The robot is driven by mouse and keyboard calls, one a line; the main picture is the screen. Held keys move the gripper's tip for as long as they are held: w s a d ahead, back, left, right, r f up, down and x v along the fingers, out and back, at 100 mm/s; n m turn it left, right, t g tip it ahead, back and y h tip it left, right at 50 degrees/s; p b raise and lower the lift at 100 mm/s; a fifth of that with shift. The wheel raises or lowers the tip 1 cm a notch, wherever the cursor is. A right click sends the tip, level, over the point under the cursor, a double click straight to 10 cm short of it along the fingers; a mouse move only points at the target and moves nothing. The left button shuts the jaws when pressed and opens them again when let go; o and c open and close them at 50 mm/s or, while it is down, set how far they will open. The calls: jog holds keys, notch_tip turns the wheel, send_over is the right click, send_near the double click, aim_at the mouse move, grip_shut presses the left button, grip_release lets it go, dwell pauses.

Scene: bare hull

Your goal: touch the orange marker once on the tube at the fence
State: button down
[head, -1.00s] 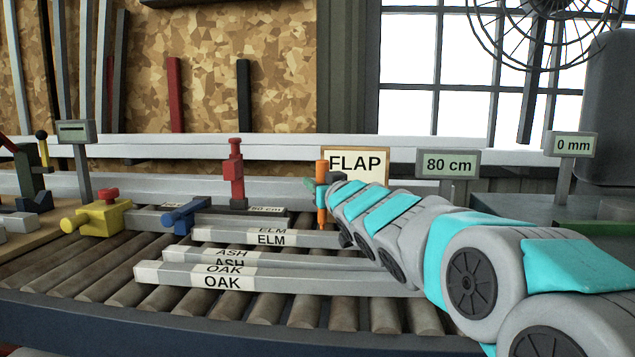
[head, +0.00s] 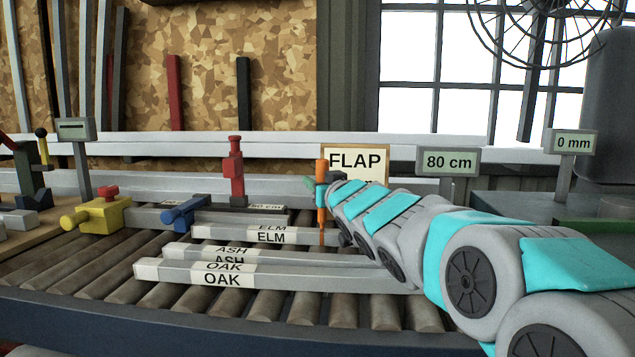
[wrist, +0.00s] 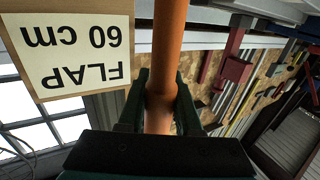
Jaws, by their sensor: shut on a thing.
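My gripper (head: 328,180) is shut on the orange marker (head: 321,207), which hangs upright with its tip down. In the wrist view the marker (wrist: 169,45) runs between the two dark fingers (wrist: 160,95). In the head view its lower end overlaps the right part of the ELM tube (head: 305,238), the rearmost labelled tube on the rollers. I cannot tell whether the tip touches that tube. The ASH tube (head: 320,258) and OAK tube (head: 310,279) lie in front of it. The pale fence (head: 130,182) runs behind.
A FLAP sign (head: 372,157) stands right behind the marker; the wrist view shows it reads 60 cm. A red clamp (head: 234,172), a blue clamp (head: 184,212) and a yellow clamp (head: 100,215) stand to the left. An 80 cm sign (head: 448,162) is to the right.

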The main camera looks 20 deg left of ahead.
jog(key=shift+f, duration=0.35)
dwell(0.6)
notch_tip(320, 180, up, 3)
jog(key=shift+f+p, duration=0.1)
jog(key=shift+p, duration=1.15)
jog(key=shift+r, duration=2.15)
